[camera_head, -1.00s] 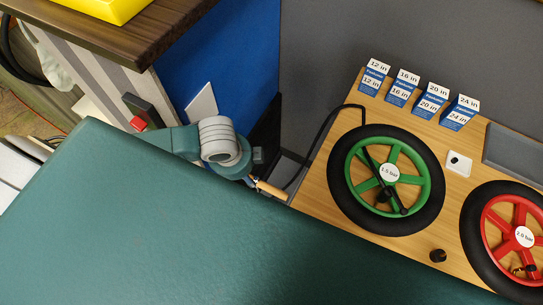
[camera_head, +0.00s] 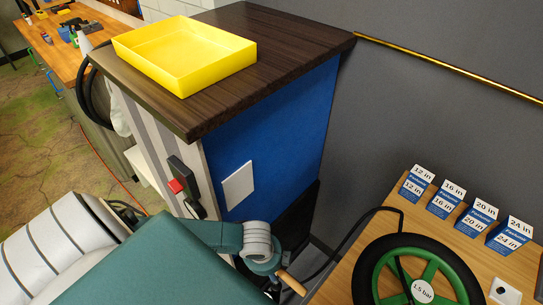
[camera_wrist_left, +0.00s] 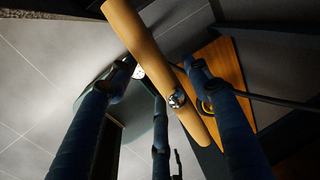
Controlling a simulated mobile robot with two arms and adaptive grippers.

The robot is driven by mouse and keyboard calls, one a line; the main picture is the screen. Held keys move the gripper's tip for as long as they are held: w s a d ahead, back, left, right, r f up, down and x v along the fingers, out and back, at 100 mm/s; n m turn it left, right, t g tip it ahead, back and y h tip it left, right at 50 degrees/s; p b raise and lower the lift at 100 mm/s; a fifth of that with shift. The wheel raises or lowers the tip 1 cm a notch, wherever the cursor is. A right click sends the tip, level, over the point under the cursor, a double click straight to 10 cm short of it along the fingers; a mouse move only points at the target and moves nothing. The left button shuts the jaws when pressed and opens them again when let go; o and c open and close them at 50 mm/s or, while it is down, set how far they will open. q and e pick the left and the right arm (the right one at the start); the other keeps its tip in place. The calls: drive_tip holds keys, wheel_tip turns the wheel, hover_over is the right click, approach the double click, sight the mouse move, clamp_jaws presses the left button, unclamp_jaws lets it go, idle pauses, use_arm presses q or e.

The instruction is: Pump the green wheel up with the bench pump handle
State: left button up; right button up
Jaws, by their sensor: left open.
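The green wheel (camera_head: 383,274) with a black tyre lies flat on a wooden bench top at lower right, partly cut off by the frame. Its hub label reads 1.5 bar. The wooden pump handle (camera_head: 291,283) shows left of the bench, beside my left gripper (camera_head: 272,287), whose fingers are mostly hidden there. In the left wrist view the handle (camera_wrist_left: 140,35) runs diagonally across, with a metal fitting at its middle. My left gripper (camera_wrist_left: 157,72) is open, with its blue fingers spread around the handle; contact is unclear. My right gripper is not in view.
A blue-sided cabinet (camera_head: 285,130) with a dark top holds a yellow tray (camera_head: 185,55). It stands close to my left arm. Blue and white size cards (camera_head: 462,212) stand at the bench's back. A black hose (camera_head: 350,235) runs along the bench's left edge.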

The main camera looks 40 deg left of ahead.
use_arm(q)
drive_tip(key=c, duration=0.5)
clamp_jaws()
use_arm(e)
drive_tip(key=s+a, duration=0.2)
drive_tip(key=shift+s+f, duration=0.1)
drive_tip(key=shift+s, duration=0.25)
